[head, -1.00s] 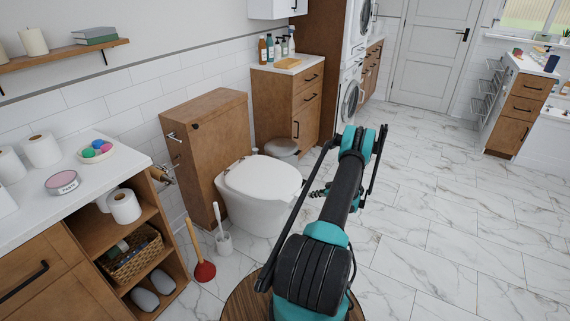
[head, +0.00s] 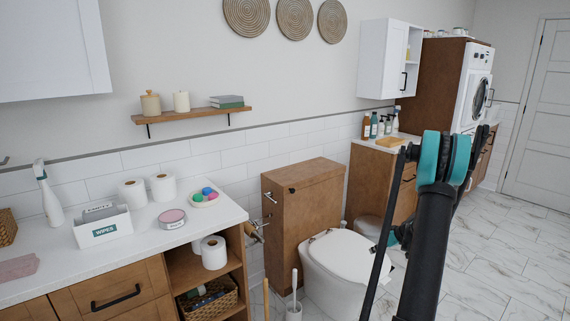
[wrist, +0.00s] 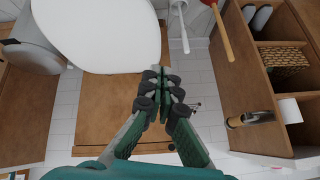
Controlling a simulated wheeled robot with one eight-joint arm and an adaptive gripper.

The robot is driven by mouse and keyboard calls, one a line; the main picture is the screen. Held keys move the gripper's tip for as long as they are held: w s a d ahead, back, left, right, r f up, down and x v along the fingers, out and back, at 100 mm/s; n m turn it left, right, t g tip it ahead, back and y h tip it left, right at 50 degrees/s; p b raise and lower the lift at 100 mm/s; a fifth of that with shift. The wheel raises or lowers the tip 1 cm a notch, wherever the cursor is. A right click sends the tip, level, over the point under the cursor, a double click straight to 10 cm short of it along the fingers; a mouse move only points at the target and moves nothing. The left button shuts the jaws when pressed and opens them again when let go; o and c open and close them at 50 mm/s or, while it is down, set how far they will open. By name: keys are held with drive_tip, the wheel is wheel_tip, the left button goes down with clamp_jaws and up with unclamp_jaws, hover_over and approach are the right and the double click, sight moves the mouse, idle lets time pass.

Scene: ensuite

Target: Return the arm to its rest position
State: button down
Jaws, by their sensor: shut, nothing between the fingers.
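My gripper (wrist: 160,92) shows in the wrist view, its green and black fingers brought together, shut and empty. It hangs in the air, with the white toilet (wrist: 100,30) and the wooden cistern cabinet (wrist: 110,110) behind it in that view. In the head view my black and teal arm stands at the right, in front of the toilet (head: 345,262) and cabinets. The gripper itself is hidden behind the arm there.
The toilet brush (head: 294,308) stands beside the toilet. The wooden cistern cabinet (head: 292,230) is behind it. Marble floor (head: 500,275) at right is clear.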

drive_tip(key=s+a+r+m+g+h, duration=0.2)
drive_tip(key=s+a+r+m, duration=0.1)
drive_tip(key=s+a+r, duration=1.05)
drive_tip(key=s+a+m+h, duration=0.1)
drive_tip(key=s+a, duration=0.1)
drive_tip(key=s, duration=0.9)
drive_tip(key=s+a+f+h, duration=0.1)
drive_tip(key=s+a+h, duration=0.1)
drive_tip(key=s, duration=1)
drive_tip(key=shift+a+f+m+t, duration=0.3)
drive_tip(key=shift+a+m, duration=0.1)
drive_tip(key=shift+a, duration=0.4)
